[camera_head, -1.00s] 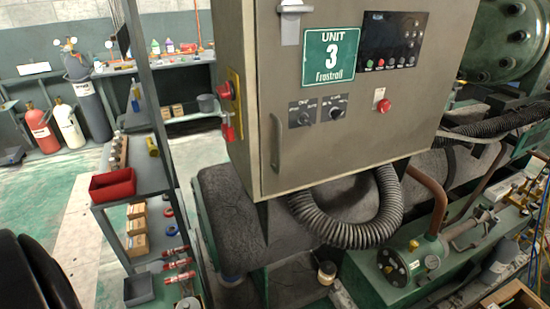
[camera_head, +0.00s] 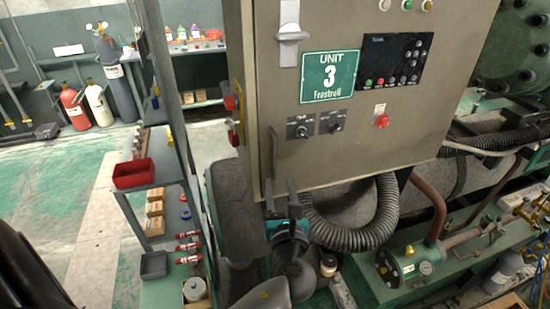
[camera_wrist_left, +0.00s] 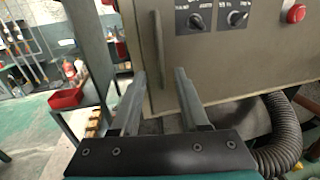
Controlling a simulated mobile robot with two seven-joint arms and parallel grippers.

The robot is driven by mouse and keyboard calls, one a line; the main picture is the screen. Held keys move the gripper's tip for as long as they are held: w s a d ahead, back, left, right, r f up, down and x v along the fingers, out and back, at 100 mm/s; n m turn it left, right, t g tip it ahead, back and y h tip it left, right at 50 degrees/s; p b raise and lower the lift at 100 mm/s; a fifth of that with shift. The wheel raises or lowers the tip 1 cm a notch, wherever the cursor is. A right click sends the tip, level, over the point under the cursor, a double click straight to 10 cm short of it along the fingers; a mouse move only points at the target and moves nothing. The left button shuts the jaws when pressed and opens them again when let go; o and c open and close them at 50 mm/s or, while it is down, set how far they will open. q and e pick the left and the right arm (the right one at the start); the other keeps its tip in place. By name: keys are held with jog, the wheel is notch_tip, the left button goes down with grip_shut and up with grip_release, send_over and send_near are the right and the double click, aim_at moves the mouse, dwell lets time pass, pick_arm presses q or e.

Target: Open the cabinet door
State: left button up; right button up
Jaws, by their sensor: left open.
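A thin vertical handle (camera_head: 273,150) runs along the door's lower left edge and also shows in the left wrist view (camera_wrist_left: 157,60). My left gripper (camera_head: 281,188) is open and empty, just below the handle in the head view. In the left wrist view the fingertips (camera_wrist_left: 160,75) stand either side of the handle's line; whether the handle is between them in depth I cannot tell. My right gripper is not in view.
A ribbed grey hose (camera_head: 350,235) hangs under the cabinet, close right of my left gripper. A shelf with a red bin (camera_head: 133,173) and a dark upright post stand to the left. Green machinery (camera_head: 400,265) fills the lower right.

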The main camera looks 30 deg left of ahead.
aim_at(276, 162)
pick_arm(q)
jog(key=x, duration=1)
jog(key=shift+a, duration=0.1)
grip_shut()
dwell(1.1)
